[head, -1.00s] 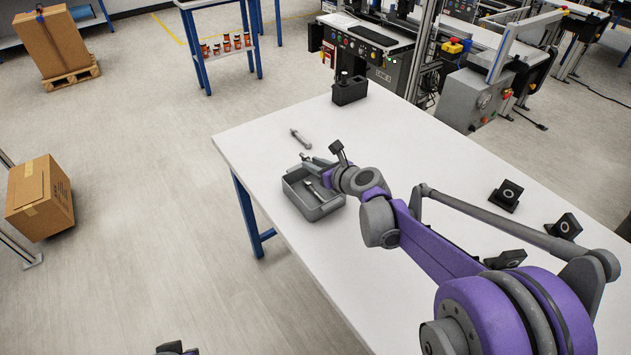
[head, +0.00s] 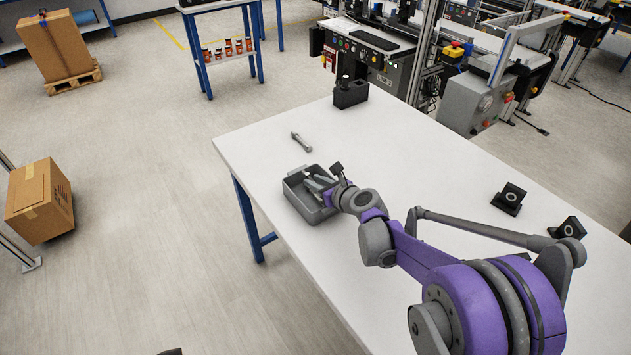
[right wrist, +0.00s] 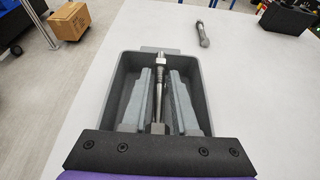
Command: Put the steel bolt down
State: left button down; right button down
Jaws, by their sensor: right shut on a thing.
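My right gripper (head: 317,185) reaches down into a grey tray (head: 297,204) on the white table. In the right wrist view its two fingers (right wrist: 163,80) stand on either side of a steel bolt (right wrist: 160,90) and are shut on it. The bolt lies lengthwise between the fingers, its far end near the tray's far wall; whether it touches the tray floor cannot be told. The tray walls (right wrist: 119,88) surround the fingers. A second bolt (head: 301,142) lies loose on the table beyond the tray and also shows in the right wrist view (right wrist: 203,35). My left gripper is not seen.
A cardboard box (head: 40,200) is on the floor at left.

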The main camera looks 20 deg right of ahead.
jog(key=shift+f, duration=0.15)
jog(key=c, duration=0.7)
grip_release()
